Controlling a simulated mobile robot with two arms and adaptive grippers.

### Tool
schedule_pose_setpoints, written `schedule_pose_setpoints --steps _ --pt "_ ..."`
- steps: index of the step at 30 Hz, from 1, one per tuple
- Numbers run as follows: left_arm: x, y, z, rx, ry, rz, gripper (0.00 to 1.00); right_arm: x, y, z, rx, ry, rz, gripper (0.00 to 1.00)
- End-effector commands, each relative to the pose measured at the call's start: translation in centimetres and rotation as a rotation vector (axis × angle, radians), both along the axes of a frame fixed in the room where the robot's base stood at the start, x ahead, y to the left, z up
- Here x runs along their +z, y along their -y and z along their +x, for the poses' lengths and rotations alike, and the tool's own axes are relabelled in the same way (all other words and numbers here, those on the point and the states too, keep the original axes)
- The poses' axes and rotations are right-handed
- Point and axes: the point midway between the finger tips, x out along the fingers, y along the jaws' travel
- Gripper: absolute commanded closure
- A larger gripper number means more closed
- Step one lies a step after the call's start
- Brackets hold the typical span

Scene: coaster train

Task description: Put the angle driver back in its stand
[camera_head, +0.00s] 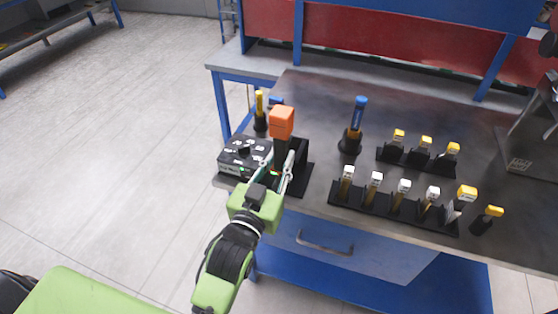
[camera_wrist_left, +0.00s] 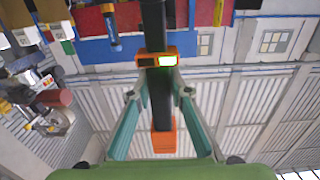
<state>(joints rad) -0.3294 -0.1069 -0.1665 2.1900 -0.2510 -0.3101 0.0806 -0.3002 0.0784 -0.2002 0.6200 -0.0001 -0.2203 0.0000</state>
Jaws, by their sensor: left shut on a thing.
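The angle driver (camera_head: 282,123) is a dark tool with an orange block on top, upright at the left end of the bench. My left gripper (camera_head: 283,168) is shut on its dark body, below the orange block. In the left wrist view the driver (camera_wrist_left: 157,95) runs between the fingers of my left gripper (camera_wrist_left: 160,95), with an orange band and a lit green display. A black stand (camera_head: 302,180) with a flat base is right behind and beside the driver. The driver's lower end is hidden by the gripper, so I cannot tell whether it sits in the stand. My right gripper is out of view.
A black-and-grey box (camera_head: 243,157) stands close left of the gripper. A yellow-topped tool (camera_head: 260,110) is behind it. A blue-topped driver (camera_head: 353,125) stands to the right, with two racks of yellow- and white-topped tools (camera_head: 392,207) beyond. The bench's front edge is near.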

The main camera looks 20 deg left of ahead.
Motion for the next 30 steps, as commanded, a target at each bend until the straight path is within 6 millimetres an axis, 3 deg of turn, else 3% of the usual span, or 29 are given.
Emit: schedule_pose_setpoints --steps 1,30 --pt "0.6 0.0 0.2 0.0 0.014 -0.002 1.0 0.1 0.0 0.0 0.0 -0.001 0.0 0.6" --pt "0.6 0.1 2.6 0.0 0.014 -0.002 1.0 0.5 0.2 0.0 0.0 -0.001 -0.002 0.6"
